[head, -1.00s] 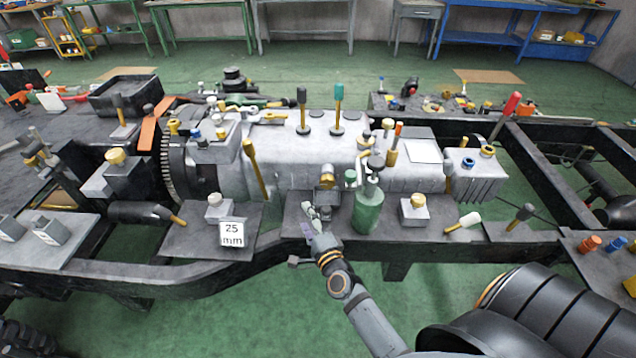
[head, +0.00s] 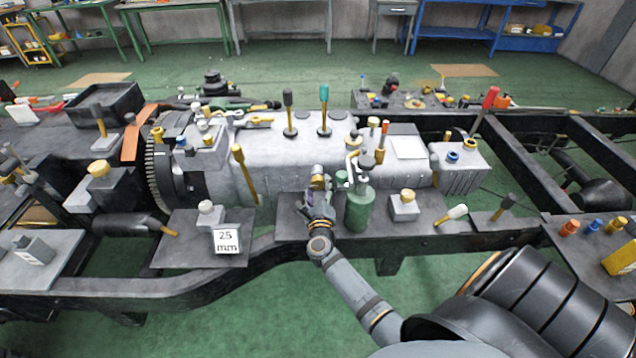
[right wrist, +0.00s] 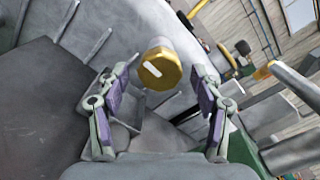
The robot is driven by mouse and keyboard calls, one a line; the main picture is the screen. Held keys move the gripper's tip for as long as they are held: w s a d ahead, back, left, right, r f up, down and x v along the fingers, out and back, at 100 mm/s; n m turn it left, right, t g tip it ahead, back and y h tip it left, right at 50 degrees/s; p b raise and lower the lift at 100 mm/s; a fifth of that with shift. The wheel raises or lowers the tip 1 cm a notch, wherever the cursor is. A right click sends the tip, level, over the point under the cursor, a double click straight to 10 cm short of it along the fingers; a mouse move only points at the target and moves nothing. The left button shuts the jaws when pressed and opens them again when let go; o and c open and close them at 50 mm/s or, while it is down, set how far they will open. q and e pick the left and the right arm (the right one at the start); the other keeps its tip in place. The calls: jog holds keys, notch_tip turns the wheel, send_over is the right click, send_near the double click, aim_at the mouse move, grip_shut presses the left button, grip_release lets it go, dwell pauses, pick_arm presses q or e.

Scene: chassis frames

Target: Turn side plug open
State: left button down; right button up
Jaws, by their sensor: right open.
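The side plug (right wrist: 160,69) is a yellow-gold round cap with a white mark across its face, on the side of the grey gearbox housing (head: 275,150). In the right wrist view it lies between and just beyond the fingertips of my right gripper (right wrist: 158,90). My right gripper is open, its purple-padded fingers on either side of the plug with visible gaps. In the head view the plug (head: 318,182) is small and partly covered by my right gripper (head: 315,198), which is in front of it. My left gripper is not in view.
A green bottle (head: 358,208) stands close to the right of my right gripper. A grey block with a yellow knob (head: 404,205) is further right. A plate with a "25 mm" card (head: 227,241) lies left. The black chassis rail (head: 180,285) runs in front.

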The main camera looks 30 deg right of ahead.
jog(key=shift+x, duration=1.1)
jog(key=c, duration=1.2)
jog(key=shift+o, duration=0.2)
jog(key=shift+n, duration=0.3)
jog(key=n+p, duration=0.2)
jog(key=shift+r+n, duration=0.15)
jog(key=shift+n, duration=0.15)
jog(key=n+p, duration=0.3)
jog(key=n, duration=0.2)
jog(key=shift+p, duration=0.4)
jog(key=n+p, duration=0.2)
jog(key=n, duration=0.2)
jog(key=shift+a+n, duration=0.1)
jog(key=shift+n, duration=0.3)
jog(key=shift+n+p, duration=0.85)
jog(key=shift+n, duration=1.05)
